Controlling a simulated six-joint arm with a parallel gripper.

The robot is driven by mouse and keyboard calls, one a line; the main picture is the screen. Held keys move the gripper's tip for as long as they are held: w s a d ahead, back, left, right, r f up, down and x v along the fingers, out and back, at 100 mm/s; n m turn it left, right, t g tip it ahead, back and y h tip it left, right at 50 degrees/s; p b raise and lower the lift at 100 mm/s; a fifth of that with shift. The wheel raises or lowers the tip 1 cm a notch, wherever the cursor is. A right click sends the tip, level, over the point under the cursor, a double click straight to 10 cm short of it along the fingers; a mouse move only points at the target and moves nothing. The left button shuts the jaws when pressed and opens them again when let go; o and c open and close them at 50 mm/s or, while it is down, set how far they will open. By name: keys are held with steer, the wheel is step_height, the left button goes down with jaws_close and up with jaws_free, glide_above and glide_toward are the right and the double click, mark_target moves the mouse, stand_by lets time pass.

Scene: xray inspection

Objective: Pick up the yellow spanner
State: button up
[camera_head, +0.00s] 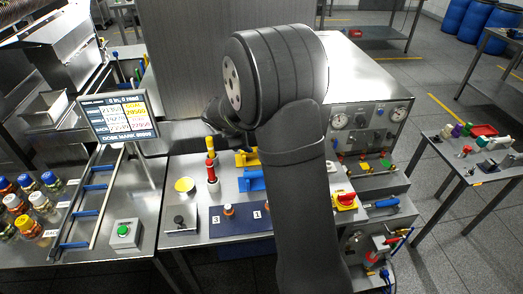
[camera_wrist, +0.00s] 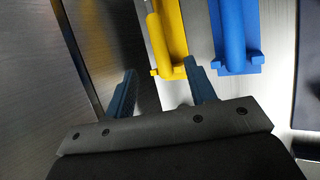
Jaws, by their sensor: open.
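A yellow bar-shaped piece (camera_wrist: 171,35) lies at the top of the wrist view, its near end just ahead of my gripper (camera_wrist: 160,70). It looks like the yellow spanner or its handle in a holder; I cannot tell which. In the head view a yellow piece (camera_head: 247,157) shows on the bench, partly hidden behind my arm. My gripper is open, with the two blue fingers apart and nothing between them. The right finger is close to the yellow piece's near end; I cannot tell whether they touch. In the head view my arm largely hides the gripper.
A similar blue piece (camera_wrist: 237,35) stands close to the right of the yellow one. A red-and-yellow upright item (camera_head: 212,173), a yellow cup (camera_head: 185,185) and a dark numbered mat (camera_head: 240,219) are nearby. A vertical metal panel (camera_head: 190,60) rises behind.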

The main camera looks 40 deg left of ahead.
steer(key=x, duration=1.1)
steer(key=shift+w+a, duration=0.1)
steer(key=shift+a, duration=0.15)
steer(key=shift+c, duration=0.4)
jaws_close()
